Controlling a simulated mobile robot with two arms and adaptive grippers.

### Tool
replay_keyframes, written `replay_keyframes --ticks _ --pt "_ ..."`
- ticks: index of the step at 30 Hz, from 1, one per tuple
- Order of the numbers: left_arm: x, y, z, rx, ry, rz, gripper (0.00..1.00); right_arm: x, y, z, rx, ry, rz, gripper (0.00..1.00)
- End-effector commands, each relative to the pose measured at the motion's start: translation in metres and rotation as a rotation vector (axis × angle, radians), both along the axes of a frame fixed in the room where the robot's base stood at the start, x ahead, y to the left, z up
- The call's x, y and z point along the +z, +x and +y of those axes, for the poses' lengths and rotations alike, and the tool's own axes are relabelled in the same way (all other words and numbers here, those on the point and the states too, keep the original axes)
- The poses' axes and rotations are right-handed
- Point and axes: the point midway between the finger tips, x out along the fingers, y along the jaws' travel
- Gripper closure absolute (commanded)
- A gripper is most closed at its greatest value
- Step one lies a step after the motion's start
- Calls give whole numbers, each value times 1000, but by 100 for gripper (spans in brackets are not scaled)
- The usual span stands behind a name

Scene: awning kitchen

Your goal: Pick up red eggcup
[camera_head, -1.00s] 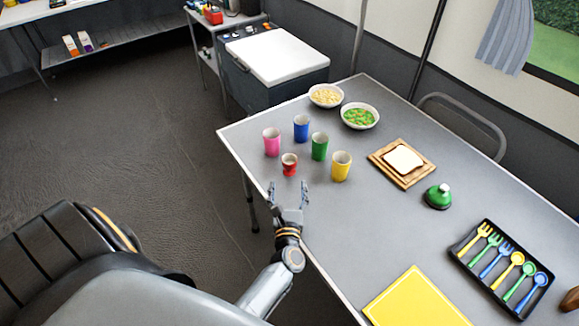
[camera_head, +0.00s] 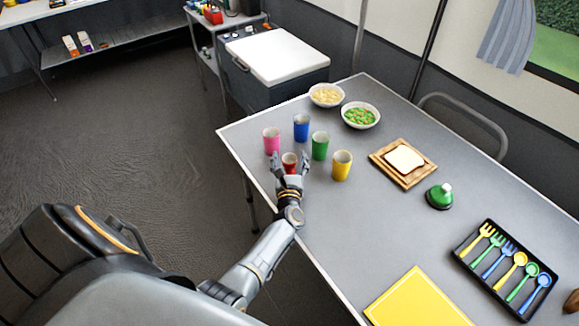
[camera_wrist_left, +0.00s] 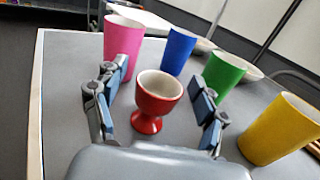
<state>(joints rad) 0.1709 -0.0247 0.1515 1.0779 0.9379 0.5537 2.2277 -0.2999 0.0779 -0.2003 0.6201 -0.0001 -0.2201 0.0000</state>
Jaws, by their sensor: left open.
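The red eggcup (camera_head: 289,160) stands upright on the grey table, partly hidden by my left gripper in the head view. In the left wrist view the red eggcup (camera_wrist_left: 156,100) shows whole, with a white inside and a narrow foot. My left gripper (camera_head: 290,158) is open, its fingers on either side of the eggcup. In the left wrist view my left gripper (camera_wrist_left: 160,98) has the eggcup between its two fingertips, with gaps on both sides. My right gripper is not in view.
Close behind the eggcup stand a pink cup (camera_head: 271,141), a blue cup (camera_head: 301,128) and a green cup (camera_head: 320,146). A yellow cup (camera_head: 342,166) stands to its right. Two bowls, a bread board (camera_head: 402,178) and a cutlery tray (camera_head: 467,254) are farther off. The table's left edge is near.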

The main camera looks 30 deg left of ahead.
Motion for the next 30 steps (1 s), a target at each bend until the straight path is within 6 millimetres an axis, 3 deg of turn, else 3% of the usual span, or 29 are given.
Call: replay_keyframes --ticks 3,9,12,20,30 --pt "0 0 0 0 0 0 32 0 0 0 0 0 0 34" --pt "0 0 0 0 0 0 73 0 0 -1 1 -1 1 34" --pt "0 0 -1 0 0 0 88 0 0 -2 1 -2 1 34" --pt "3 0 -1 0 1 -1 89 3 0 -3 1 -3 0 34" --pt "61 -1 -1 0 -2 -2 89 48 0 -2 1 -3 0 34"
